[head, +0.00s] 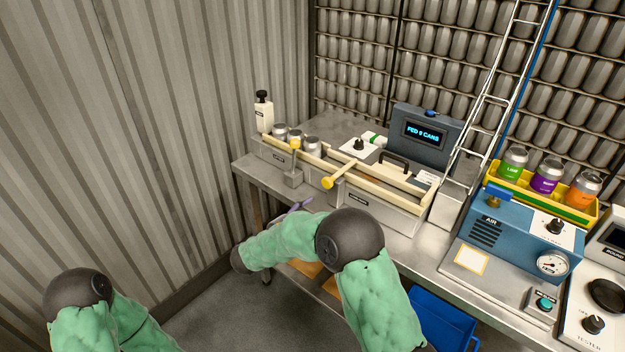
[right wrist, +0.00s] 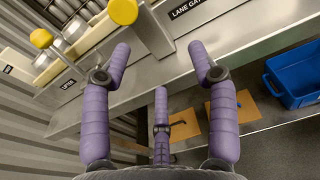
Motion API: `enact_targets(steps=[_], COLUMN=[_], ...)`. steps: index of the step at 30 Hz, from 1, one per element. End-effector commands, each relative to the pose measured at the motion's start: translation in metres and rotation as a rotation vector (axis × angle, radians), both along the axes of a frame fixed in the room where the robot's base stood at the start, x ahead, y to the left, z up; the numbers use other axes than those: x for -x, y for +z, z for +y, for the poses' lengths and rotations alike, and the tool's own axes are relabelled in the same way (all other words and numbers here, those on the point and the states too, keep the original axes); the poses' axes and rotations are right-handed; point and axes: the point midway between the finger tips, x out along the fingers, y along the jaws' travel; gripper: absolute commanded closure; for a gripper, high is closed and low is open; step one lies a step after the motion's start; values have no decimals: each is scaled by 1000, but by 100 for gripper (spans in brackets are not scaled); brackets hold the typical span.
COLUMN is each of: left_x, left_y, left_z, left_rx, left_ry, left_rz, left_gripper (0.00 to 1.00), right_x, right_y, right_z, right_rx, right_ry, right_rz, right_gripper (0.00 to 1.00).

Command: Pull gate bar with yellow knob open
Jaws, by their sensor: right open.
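The gate bar (head: 343,174) is a pale bar that sticks out from the front of the can lane, with a yellow knob (head: 327,183) on its near end. In the right wrist view the yellow knob (right wrist: 123,11) is at the top, above the LANE GATE panel's left end. My right gripper (right wrist: 160,62) is open and empty, its purple fingers spread below the knob and apart from it. In the head view my right gripper (head: 298,206) is partly hidden by its own arm, in front of the bench edge. My left arm shows at bottom left, but its gripper is out of frame.
A second yellow knob (head: 295,143) stands on the lifter, left of the gate bar, near several cans (head: 312,146) in the lane. A blue air unit (head: 515,240) and a yellow can tray (head: 540,205) are at right. A blue bin (head: 440,322) is below the bench.

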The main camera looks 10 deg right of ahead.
Motion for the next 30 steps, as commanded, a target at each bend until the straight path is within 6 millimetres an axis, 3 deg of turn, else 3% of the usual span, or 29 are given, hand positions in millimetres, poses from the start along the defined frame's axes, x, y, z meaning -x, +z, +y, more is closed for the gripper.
enact_targets(steps=[3, 6, 11, 24, 30], left_x=[0, 0, 1, 0, 0], left_y=[-1, -3, -9, -32, -36], left_z=[0, 0, 0, 0, 0], left_rx=[0, 0, 0, 0, 0], left_ry=[0, 0, 0, 0, 0], left_rz=[1, 1, 1, 1, 1], left_gripper=[60, 60, 60, 60, 60], right_x=[-5, -8, -18, -62, -71], right_y=[29, 37, 36, 34, 35], right_z=[10, 10, -4, -61, -72], right_rx=[65, 85, 83, 82, 82], right_ry=[13, 14, 13, 13, 15], right_rz=[-64, -83, -84, -82, -80], right_gripper=[40, 40, 40, 40, 40])
